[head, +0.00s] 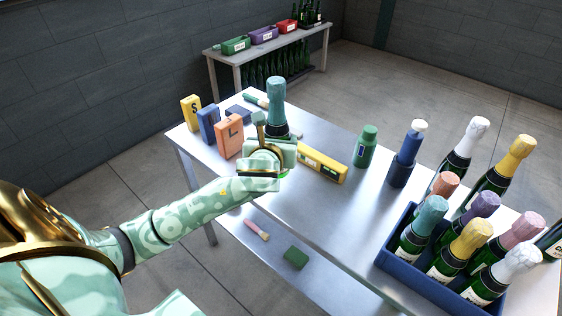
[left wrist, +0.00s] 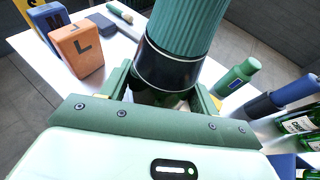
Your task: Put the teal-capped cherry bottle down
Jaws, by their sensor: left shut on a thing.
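The teal-capped bottle (head: 277,105) stands roughly upright in the head view, over the far left part of the metal table (head: 310,205). Its tall teal cap, with a dark band below, also fills the upper middle of the left wrist view (left wrist: 182,32). My left gripper (head: 279,152) is shut on the bottle below the cap. In the left wrist view its fingers lie on both sides of dark green glass. The bottle's base is hidden by the gripper, so I cannot tell whether it touches the table. My right gripper is not in view.
Blocks, including an orange L block (head: 229,138), stand left of the bottle. A yellow box (head: 322,165) lies close on its right. A green bottle (head: 366,147) and blue tool (head: 405,160) stand further right. A blue crate (head: 428,285) holds several foiled bottles. Bare tabletop lies in front.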

